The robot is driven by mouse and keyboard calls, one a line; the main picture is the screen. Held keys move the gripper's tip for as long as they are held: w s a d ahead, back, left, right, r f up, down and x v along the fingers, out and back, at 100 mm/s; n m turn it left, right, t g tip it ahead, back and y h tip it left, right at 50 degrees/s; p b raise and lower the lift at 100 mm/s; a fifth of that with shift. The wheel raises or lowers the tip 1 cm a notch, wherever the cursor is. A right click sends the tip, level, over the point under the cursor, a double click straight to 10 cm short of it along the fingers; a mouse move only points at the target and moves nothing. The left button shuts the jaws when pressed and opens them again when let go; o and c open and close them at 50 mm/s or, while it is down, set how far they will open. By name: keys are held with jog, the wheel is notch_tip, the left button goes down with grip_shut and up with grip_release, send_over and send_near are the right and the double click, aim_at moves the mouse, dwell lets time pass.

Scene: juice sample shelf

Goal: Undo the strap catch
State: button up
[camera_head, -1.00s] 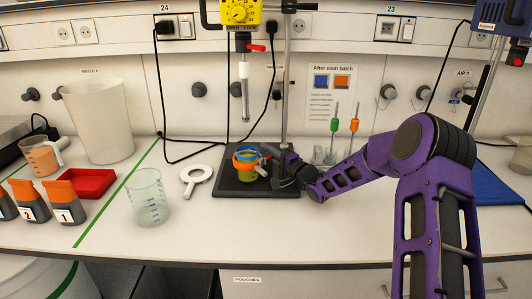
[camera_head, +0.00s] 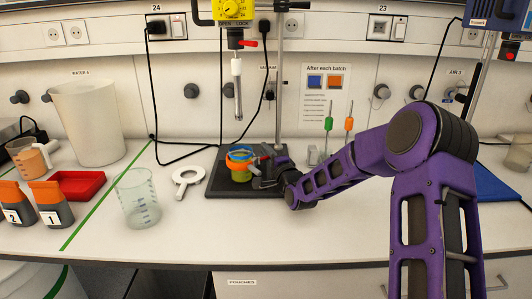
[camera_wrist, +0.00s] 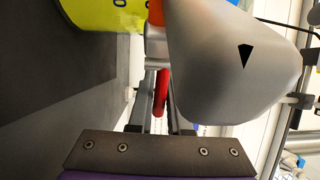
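A small jar (camera_head: 241,175) stands on a black stand base (camera_head: 222,187), with an orange and blue band (camera_head: 240,158) around its upper part. My gripper (camera_head: 264,167) is low at the jar's right side, pointing left towards it. In the wrist view a red lever-like part (camera_wrist: 160,93) lies between two thin grey finger parts of my gripper (camera_wrist: 158,118). A large grey part with a black triangle (camera_wrist: 235,65) and a yellow surface (camera_wrist: 100,14) are close by. Whether the fingers press on the red part is unclear. The strap catch itself is not clearly made out.
A probe (camera_head: 237,90) hangs above the jar from a yellow-headed device (camera_head: 233,10). Green and orange rods (camera_head: 328,124) are behind my arm. The front bench strip is clear.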

jog(key=o, duration=0.3)
jog(key=v, duration=1.7)
jog(key=shift+p, duration=0.4)
jog(key=shift+s, duration=0.25)
